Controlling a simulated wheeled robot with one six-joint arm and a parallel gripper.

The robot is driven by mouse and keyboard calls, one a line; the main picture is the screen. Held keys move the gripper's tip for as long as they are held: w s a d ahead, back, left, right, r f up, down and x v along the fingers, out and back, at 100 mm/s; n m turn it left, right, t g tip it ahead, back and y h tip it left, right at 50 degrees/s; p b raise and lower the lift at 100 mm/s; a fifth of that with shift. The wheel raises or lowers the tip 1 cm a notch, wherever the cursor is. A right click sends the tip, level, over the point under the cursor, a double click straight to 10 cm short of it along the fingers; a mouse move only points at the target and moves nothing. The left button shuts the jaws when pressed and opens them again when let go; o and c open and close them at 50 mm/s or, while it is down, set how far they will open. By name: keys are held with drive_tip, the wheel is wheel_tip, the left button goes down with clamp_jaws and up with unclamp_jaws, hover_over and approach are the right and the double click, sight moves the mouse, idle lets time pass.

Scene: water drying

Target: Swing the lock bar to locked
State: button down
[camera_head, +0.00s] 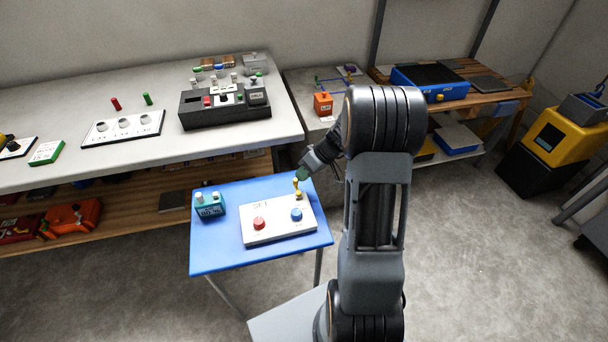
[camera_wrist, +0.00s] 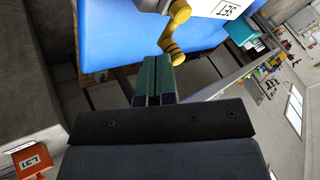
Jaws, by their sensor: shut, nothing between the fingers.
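The yellow lock bar (camera_head: 297,187) stands at the back right of a white panel (camera_head: 273,236) on the small blue table. In the wrist view the bar (camera_wrist: 174,34) runs from the panel's edge to a dark-banded knob. My gripper (camera_head: 302,174) is just behind the bar at the table's back edge. In the wrist view its green fingers (camera_wrist: 153,64) are together and empty, close beside the knob. I cannot tell whether they touch it. The panel also carries a red knob (camera_head: 259,223) and a blue knob (camera_head: 296,214).
A teal box (camera_head: 209,206) stands at the left of the blue table (camera_head: 215,255). A long grey bench (camera_head: 60,128) with a black control box (camera_head: 225,106) lies behind. An orange box (camera_head: 323,104) sits on a bench behind my arm. Open floor lies to the right.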

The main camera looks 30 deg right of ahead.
drive_tip(key=shift+a, duration=0.1)
drive_tip(key=n+g+b, duration=0.1)
drive_tip(key=n, duration=0.1)
drive_tip(key=w+a+n+g+b, duration=0.1)
drive_tip(key=n, duration=0.1)
drive_tip(key=shift+a+f, duration=0.1)
drive_tip(key=n+g, duration=0.1)
drive_tip(key=a+n+g, duration=0.1)
drive_tip(key=n, duration=0.1)
drive_tip(key=a+n+g, duration=0.1)
drive_tip(key=shift+w+n, duration=0.2)
drive_tip(key=shift+n, duration=0.1)
drive_tip(key=n+g, duration=0.1)
drive_tip(key=a+n+g+h+p, duration=0.1)
drive_tip(key=n, duration=0.1)
drive_tip(key=shift+s+a+r+n, duration=0.1)
drive_tip(key=shift+a+r+n, duration=0.1)
drive_tip(key=shift+n, duration=0.1)
drive_tip(key=shift+s+a+n+g+h+p, duration=0.1)
drive_tip(key=shift+a+n+g+h+p, duration=0.2)
drive_tip(key=shift+n, duration=0.25)
drive_tip(key=shift+s+a+n+g+h+p, duration=0.15)
drive_tip(key=shift+n+g+h+p, duration=0.2)
drive_tip(key=shift+n, duration=0.2)
drive_tip(key=shift+f, duration=0.1)
drive_tip(key=shift+d, duration=0.15)
drive_tip(key=shift+s+d, duration=0.4)
drive_tip(key=shift+s, duration=0.2)
